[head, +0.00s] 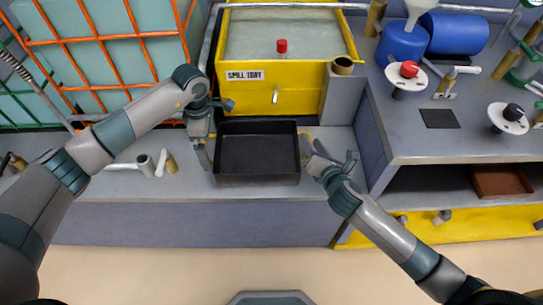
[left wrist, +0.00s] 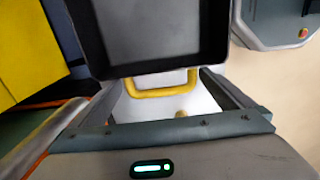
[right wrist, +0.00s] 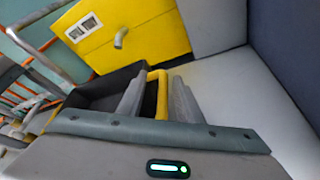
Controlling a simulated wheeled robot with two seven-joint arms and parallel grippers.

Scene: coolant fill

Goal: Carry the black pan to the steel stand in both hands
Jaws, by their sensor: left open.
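The black pan (head: 257,150) sits level on the grey bench in the head view, with a yellow handle at each side. My left gripper (head: 205,150) is at the pan's left side. In the left wrist view its fingers (left wrist: 163,92) are spread wide, with the yellow left handle (left wrist: 160,92) between them and clear of both. My right gripper (head: 308,150) is at the pan's right side. In the right wrist view its fingers (right wrist: 158,95) are close together around the yellow right handle (right wrist: 157,82). I cannot pick out the steel stand with certainty.
A yellow spill tray (head: 310,92) stands right behind the pan. A grey block (head: 342,100) with a brass ring is at its right. The higher right bench (head: 450,145) carries a blue can (head: 402,42) and valves. Brass and grey fittings (head: 160,163) lie left of the pan.

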